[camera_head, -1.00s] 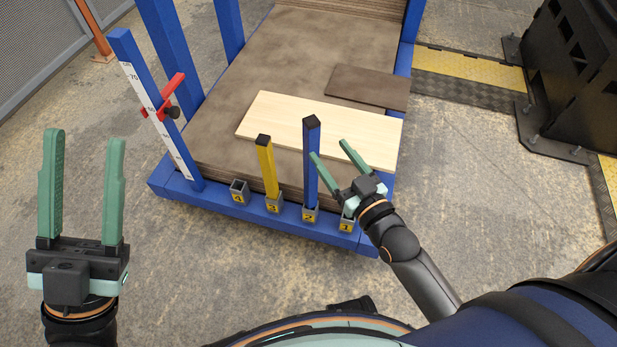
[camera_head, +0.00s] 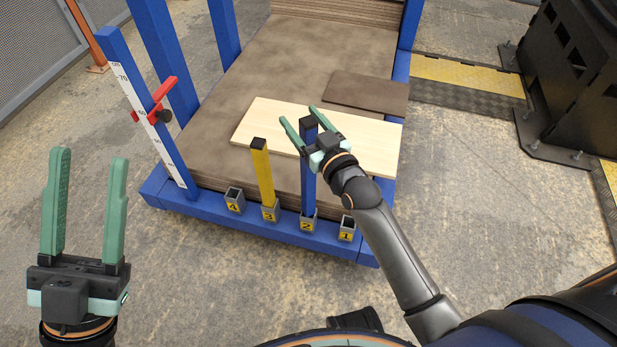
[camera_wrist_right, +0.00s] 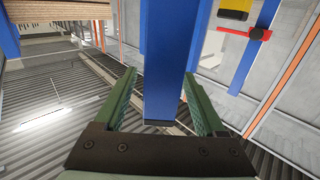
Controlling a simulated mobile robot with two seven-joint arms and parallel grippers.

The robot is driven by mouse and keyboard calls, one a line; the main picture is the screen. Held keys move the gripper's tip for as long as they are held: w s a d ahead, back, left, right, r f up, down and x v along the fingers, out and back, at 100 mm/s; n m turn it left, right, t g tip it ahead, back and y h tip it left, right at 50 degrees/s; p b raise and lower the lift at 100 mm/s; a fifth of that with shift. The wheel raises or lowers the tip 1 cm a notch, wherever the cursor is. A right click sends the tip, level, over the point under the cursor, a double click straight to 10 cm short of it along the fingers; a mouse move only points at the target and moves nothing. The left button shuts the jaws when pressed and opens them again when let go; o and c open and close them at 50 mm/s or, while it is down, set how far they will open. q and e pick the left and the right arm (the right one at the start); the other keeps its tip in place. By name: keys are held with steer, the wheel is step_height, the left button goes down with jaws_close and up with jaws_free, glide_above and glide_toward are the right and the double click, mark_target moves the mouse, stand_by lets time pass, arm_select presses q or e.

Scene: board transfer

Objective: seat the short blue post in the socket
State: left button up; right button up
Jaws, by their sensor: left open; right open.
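The short blue post (camera_head: 308,180) with a black cap stands upright in the socket numbered 2 (camera_head: 308,223) on the blue frame's front rail. My right gripper (camera_head: 298,113) is open at the top of this post, with a finger on each side. In the right wrist view the blue post (camera_wrist_right: 172,60) lies between the two green fingers (camera_wrist_right: 158,95), with gaps showing beside it; its dark end is near the palm. My left gripper (camera_head: 90,158) is open and empty at the left, away from the frame.
A yellow post (camera_head: 264,175) stands in socket 3 (camera_head: 270,211). Socket 4 (camera_head: 234,200) and socket 1 (camera_head: 347,229) are empty. A pale board (camera_head: 365,138) and a dark board (camera_head: 375,91) lie on the brown stack (camera_head: 265,65). A blue scale post (camera_head: 120,75) with a red pointer rises at the left.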

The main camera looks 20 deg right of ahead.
steer(key=shift+w, duration=0.25)
steer(key=shift+c, duration=0.3)
jaws_close()
steer(key=shift+r, duration=0.1)
stand_by(0.9)
